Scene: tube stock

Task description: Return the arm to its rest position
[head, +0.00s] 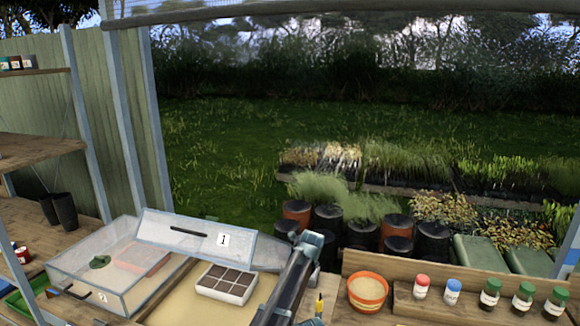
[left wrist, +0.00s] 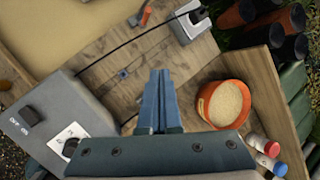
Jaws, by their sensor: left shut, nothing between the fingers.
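My left gripper (left wrist: 160,85) shows in the left wrist view with its two fingers together and nothing between them. It is above the wooden bench (left wrist: 130,75), to the left of the orange pot of pale grain (left wrist: 225,103) and apart from it. In the head view one of my arms rises from the bottom middle and bends at a joint; its fingertips cannot be made out there. My right gripper does not show in either view.
Lid 1 (head: 185,232) stands tilted behind a white cell tray (head: 227,283) on a sandy bed. Clear box 2 (head: 85,265) is at left. The orange pot (head: 367,290) and several capped bottles (head: 488,295) stand at right. A grey control box (left wrist: 65,115) is close to my left gripper.

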